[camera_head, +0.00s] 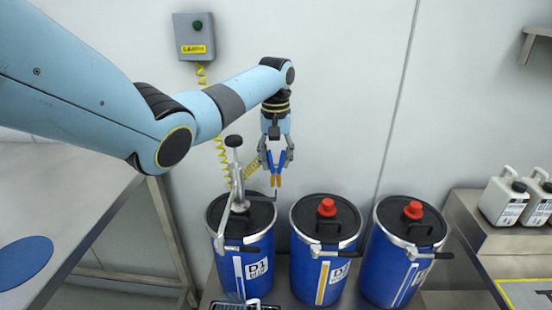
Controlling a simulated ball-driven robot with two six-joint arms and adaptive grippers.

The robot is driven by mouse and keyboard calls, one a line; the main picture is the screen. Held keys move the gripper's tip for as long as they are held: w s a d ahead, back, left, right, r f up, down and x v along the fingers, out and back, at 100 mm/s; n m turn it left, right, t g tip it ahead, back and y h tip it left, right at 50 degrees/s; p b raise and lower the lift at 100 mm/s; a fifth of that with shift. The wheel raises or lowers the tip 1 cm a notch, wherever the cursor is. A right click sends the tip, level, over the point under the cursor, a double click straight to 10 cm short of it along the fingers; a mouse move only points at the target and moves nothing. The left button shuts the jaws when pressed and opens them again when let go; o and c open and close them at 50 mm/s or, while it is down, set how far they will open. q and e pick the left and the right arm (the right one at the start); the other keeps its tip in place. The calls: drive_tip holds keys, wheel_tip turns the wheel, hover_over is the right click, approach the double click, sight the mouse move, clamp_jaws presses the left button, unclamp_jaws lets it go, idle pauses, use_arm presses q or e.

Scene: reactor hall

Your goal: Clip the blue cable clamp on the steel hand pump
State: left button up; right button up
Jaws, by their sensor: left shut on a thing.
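My left gripper (276,152) points down and is shut on the blue cable clamp (277,165). The clamp hangs with its orange tips downward, above the gap between the left and middle drums. The steel hand pump (237,178) stands upright on the lid of the left blue drum (228,262), just left of the clamp. A yellow coiled cable (249,170) passes behind the pump toward the clamp. My right gripper is out of view.
A grey box (193,36) with the yellow cable hangs on the wall. Middle (325,270) and right (400,268) blue drums have red caps. A steel table (75,200) with a blue disc (24,262) stands left; a bench (480,235) with white canisters (503,198) stands right.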

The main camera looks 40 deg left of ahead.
sight(276, 172)
use_arm(q)
drive_tip(key=shift+f, duration=0.1)
drive_tip(key=shift+f, duration=0.85)
drive_tip(key=shift+f+b, duration=0.5)
drive_tip(key=shift+f, duration=0.15)
drive_tip(key=shift+p, duration=0.7)
idle(0.6)
drive_tip(key=shift+f+b, duration=0.3)
drive_tip(key=shift+f, duration=0.25)
idle(0.6)
drive_tip(key=o, duration=1.1)
drive_tip(key=shift+c, duration=0.2)
